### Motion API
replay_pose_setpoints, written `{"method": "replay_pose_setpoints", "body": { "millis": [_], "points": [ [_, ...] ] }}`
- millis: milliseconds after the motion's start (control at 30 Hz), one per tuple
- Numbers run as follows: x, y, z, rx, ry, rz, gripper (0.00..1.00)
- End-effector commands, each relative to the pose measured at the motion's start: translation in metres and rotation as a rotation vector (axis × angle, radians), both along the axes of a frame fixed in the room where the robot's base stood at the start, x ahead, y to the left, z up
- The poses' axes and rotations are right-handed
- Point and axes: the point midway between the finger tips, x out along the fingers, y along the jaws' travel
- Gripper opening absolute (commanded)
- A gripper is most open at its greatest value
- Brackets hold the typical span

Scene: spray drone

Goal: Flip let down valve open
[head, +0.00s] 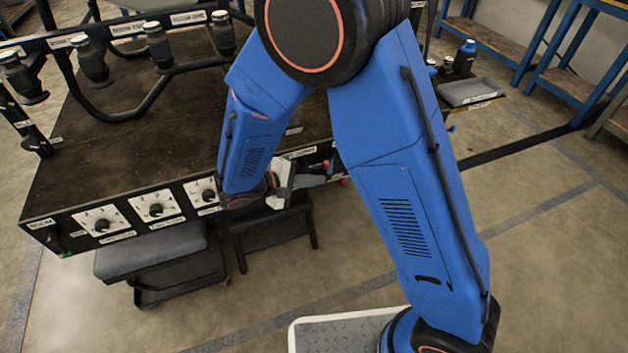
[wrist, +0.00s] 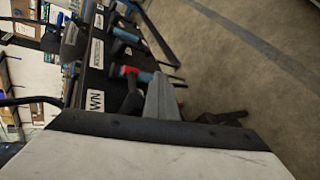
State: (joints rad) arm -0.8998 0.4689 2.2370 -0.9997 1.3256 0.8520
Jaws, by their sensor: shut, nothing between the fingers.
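The front panel (head: 120,222) of the dark bench carries labels and controls. In the wrist view a white label (wrist: 95,101) ending in "WN" sits on the panel, probably the let down valve's label. A dark fitting (wrist: 132,98) stands out beside that label, close to my gripper's fingertips. A red and blue fitting (wrist: 137,74) is just beyond it. I cannot tell which lever is the let down valve's or how it is turned. My gripper (head: 318,179) is shut and empty at the panel's right end; its grey finger shows in the wrist view (wrist: 162,98). Contact is unclear.
Several dial knobs (head: 156,210) line the panel to the left. A dark step stool (head: 275,228) stands below my gripper. Another blue-handled fitting (wrist: 123,34) is farther along the panel. A grey tray (head: 470,92) sits at the back right. The floor on the right is clear.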

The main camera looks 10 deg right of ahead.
Motion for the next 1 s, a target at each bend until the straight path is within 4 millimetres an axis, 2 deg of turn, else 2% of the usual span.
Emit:
{"method": "replay_pose_setpoints", "body": {
  "millis": [33, 600, 767, 1000],
  "points": [
    [0.004, -0.003, 0.009, -0.005, -0.017, -0.004, 0.00],
    [0.004, 0.001, 0.011, -0.003, -0.019, -0.006, 0.00],
    [-0.004, 0.019, 0.019, 0.000, -0.018, 0.000, 0.00],
    [-0.024, 0.059, 0.038, 0.002, -0.015, 0.004, 0.00]
  ]
}}
